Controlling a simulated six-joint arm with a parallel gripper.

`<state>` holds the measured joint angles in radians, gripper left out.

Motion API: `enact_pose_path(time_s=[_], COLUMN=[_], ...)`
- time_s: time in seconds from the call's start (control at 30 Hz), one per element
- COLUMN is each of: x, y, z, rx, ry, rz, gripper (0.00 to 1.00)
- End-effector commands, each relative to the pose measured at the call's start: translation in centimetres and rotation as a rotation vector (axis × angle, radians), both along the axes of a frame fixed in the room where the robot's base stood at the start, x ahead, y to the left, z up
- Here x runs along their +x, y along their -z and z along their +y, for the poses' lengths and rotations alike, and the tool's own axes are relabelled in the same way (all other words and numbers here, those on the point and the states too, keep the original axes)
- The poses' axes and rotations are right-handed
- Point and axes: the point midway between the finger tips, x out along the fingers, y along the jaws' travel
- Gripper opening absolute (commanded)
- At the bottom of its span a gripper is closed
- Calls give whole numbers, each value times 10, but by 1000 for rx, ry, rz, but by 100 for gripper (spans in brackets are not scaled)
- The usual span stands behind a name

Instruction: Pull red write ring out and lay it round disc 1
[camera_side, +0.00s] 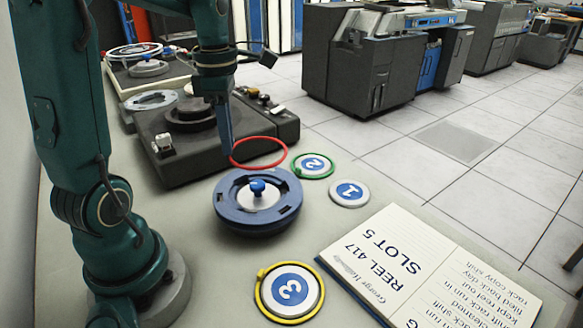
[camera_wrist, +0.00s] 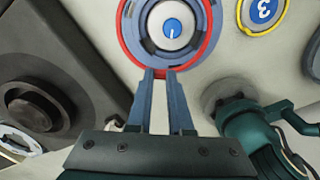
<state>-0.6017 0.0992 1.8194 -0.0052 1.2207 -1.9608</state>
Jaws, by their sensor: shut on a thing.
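The red write ring (camera_side: 259,138) is held tilted in the air by my gripper (camera_side: 231,152), above and behind the blue reel hub (camera_side: 231,218). In the wrist view my gripper (camera_wrist: 161,72) is shut on the near edge of the red ring (camera_wrist: 210,45), which frames the blue hub (camera_wrist: 192,14) below. Disc 1 (camera_side: 349,193), a white disc with a blue centre, lies bare on the table to the right of the hub. Disc 1 is out of the wrist view.
Disc 2 (camera_side: 313,165) has a green ring round it. Disc 3 (camera_side: 290,291) has a yellow ring round it and also shows in the wrist view (camera_wrist: 262,10). An open notebook (camera_side: 425,265) lies at the right. A dark tape machine (camera_side: 180,140) stands behind the hub.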

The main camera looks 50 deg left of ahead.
Motion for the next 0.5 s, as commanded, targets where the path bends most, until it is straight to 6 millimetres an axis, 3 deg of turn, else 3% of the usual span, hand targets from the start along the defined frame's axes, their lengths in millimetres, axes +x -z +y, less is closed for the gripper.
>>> enact_pose_path(time_s=[0.23,0.5], x=[47,102], y=[-14,-10], z=[10,0], rx=[-1,-2], ry=[-113,-171], rz=[0,5], gripper=[0,0])
